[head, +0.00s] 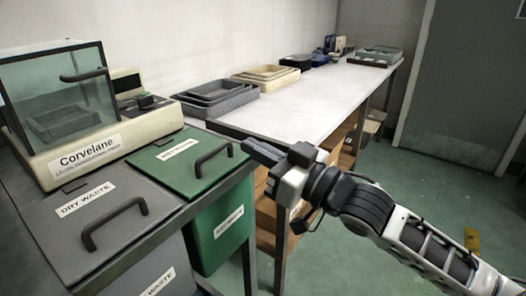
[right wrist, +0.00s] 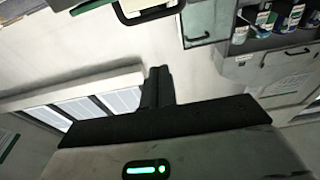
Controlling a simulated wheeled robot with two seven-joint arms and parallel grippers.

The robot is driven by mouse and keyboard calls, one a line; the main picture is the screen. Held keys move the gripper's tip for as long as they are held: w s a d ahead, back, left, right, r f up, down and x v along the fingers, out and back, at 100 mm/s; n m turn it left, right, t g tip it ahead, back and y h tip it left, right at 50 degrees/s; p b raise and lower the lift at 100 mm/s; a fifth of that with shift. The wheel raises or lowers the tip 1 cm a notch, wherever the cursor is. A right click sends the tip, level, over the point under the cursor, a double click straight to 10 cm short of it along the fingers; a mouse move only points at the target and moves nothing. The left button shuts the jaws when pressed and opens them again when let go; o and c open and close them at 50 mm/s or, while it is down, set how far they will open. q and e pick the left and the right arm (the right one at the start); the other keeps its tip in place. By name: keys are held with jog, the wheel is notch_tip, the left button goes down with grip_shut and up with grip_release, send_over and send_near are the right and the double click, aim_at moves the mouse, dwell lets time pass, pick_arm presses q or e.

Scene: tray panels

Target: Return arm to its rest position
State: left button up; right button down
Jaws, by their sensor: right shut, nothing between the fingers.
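My right arm comes in from the lower right in the head view, and its gripper (head: 262,152) hangs in the air by the right edge of the green bin lid. The fingers are shut and hold nothing. In the right wrist view the closed fingers (right wrist: 158,85) stand together with nothing between them. My left gripper does not show in the head view.
A green lid (head: 172,172) with a black handle and a grey dry-waste lid (head: 65,232) lie below a glass-sided Corvelane machine (head: 85,157). Grey trays (head: 222,98) and beige trays (head: 268,75) stand on the long white table (head: 318,105). Green floor is open at right.

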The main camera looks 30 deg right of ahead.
pick_arm(q)
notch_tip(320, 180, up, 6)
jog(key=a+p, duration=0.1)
jog(key=p, duration=1)
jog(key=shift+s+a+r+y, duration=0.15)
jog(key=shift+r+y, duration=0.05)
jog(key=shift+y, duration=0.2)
pick_arm(e)
jog(key=s+a+f+m+g+h, duration=0.1)
jog(key=s+a+f+g+h, duration=0.1)
jog(key=s+f, duration=0.5)
jog(key=s+a+f+m+g+h, duration=0.2)
jog(key=s+f, duration=0.6)
jog(key=f, duration=0.6)
jog(key=a+g+h, duration=0.1)
jog(key=a+g, duration=0.1)
jog(key=g, duration=0.1)
jog(key=shift+a+h, duration=0.3)
jog(key=shift+a, duration=0.1)
jog(key=shift+f, duration=0.1)
